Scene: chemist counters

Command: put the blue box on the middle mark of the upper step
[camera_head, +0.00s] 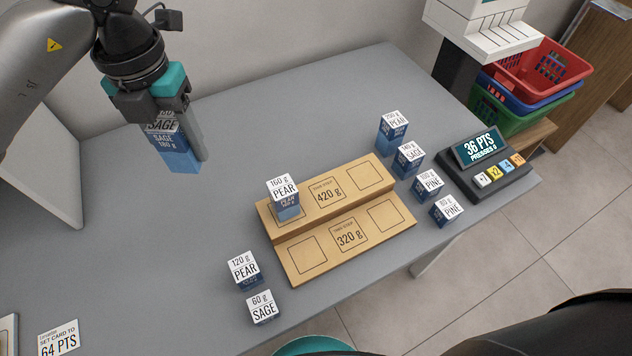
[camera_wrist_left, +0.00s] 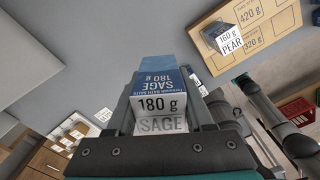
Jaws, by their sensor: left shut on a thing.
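My left gripper (camera_head: 172,122) is shut on a blue box with a white top marked SAGE 180 g (camera_head: 179,155), held in the air above the left part of the counter. In the left wrist view this box (camera_wrist_left: 160,85) sits between the fingers. The two-step wooden stand (camera_head: 300,258) is right of and below it in the head view. On the upper step, the middle mark (camera_head: 327,192), labelled 420 g, is bare. A 160 g PEAR box (camera_head: 287,205) stands on its left mark, and its right mark (camera_head: 364,177) is bare.
The lower step's marks (camera_head: 349,234) are bare. PEAR 120 g (camera_head: 245,278) and SAGE 60 g (camera_head: 263,308) boxes stand left of the stand. Several boxes (camera_head: 407,161) line its right side, beside a dark button device (camera_head: 485,172). The counter's left middle is clear.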

